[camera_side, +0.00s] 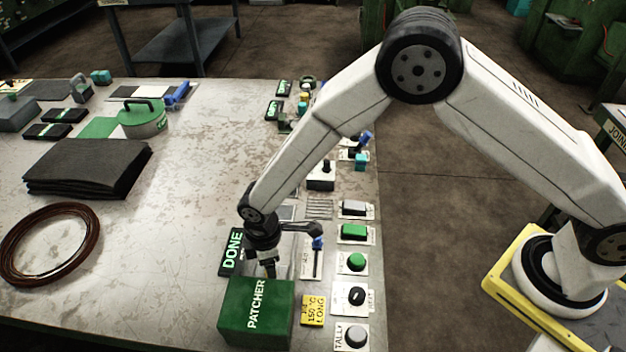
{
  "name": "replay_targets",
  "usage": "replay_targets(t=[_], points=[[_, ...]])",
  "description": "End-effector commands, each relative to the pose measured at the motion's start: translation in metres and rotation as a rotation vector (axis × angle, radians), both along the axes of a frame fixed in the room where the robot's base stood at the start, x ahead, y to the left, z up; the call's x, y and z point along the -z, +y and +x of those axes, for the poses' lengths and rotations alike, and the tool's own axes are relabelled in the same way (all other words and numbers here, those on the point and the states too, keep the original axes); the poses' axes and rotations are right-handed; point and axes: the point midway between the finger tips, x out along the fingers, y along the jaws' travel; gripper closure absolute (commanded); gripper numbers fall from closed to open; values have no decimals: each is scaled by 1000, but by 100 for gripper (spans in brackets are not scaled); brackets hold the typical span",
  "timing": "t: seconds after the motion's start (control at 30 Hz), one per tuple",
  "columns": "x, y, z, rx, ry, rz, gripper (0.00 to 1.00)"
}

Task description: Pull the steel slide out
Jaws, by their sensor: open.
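My gripper (268,266) points down just behind the green box marked PATCHER (256,312), whose top edge is close to the fingertips. It is open, and I see nothing held in it. I cannot single out the steel slide for certain. A blue-knobbed lever (318,243) stands on a pale slotted plate (311,265) just right of my gripper. Part of the area behind and under my wrist is hidden by the arm.
Right of the box are a yellow label (313,310) and a column of buttons, including a green one (356,262). A black DONE sign (232,252) lies left of my wrist. A brown ring (50,243) and dark folded sheets (87,168) lie further left. The bench middle is clear.

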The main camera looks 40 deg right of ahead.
Motion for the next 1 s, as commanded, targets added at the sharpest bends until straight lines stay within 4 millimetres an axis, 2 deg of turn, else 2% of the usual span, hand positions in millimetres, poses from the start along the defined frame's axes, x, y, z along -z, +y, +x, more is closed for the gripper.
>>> replay_targets(t=[0.23, 0.63, 0.67, 0.83, 0.87, 1.0], points=[[21, 0, 0, 0, 0, -1, 35], [25, 0, 0, 0, -1, 1, 35], [25, 0, 0, 0, -1, 1, 41], [25, 0, 0, 0, -1, 1, 95], [25, 0, 0, 0, -1, 1, 100], [25, 0, 0, 0, -1, 1, 100]])
